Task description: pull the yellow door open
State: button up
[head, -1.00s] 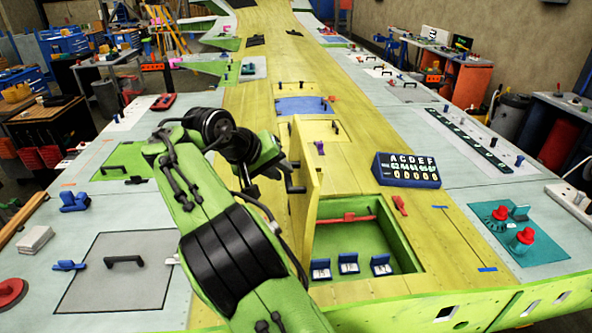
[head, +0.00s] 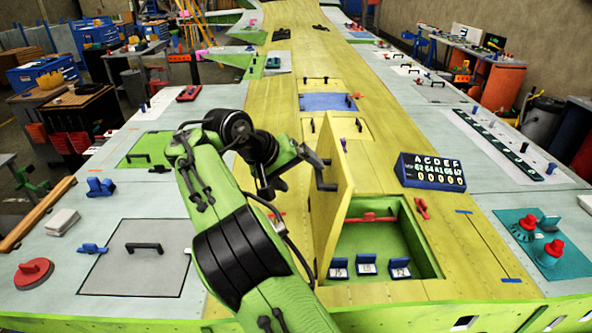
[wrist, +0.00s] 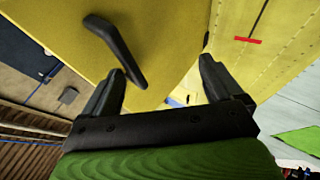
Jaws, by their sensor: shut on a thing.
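The yellow door (head: 335,210) stands up steeply from the yellow panel, at the left side of a green-lined recess (head: 400,237). It also fills much of the wrist view (wrist: 170,35). Its black handle (head: 327,184) is on the door's left face and shows as a bent bar in the wrist view (wrist: 112,42). My gripper (head: 312,170) is at the handle, left of the door. In the wrist view my gripper (wrist: 162,75) has its fingers on either side of the handle's lower end. The exact contact is hard to see.
Several small blue labelled blocks (head: 367,264) and a red bar (head: 371,217) are in the recess. A blue display box (head: 432,171) stands right of it. A grey panel with a black handle (head: 135,270) lies left of my arm.

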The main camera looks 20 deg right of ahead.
jog(key=shift+a+f, duration=0.25)
jog(key=shift+a, duration=0.4)
jog(key=shift+c, duration=1.1)
jog(key=v, duration=0.7)
jog(key=d+v, duration=0.1)
jog(key=v, duration=0.3)
jog(key=shift+s+a+r, duration=0.15)
jog(key=shift+a+r, duration=0.1)
jog(key=shift+r, duration=0.35)
jog(key=c, duration=0.3)
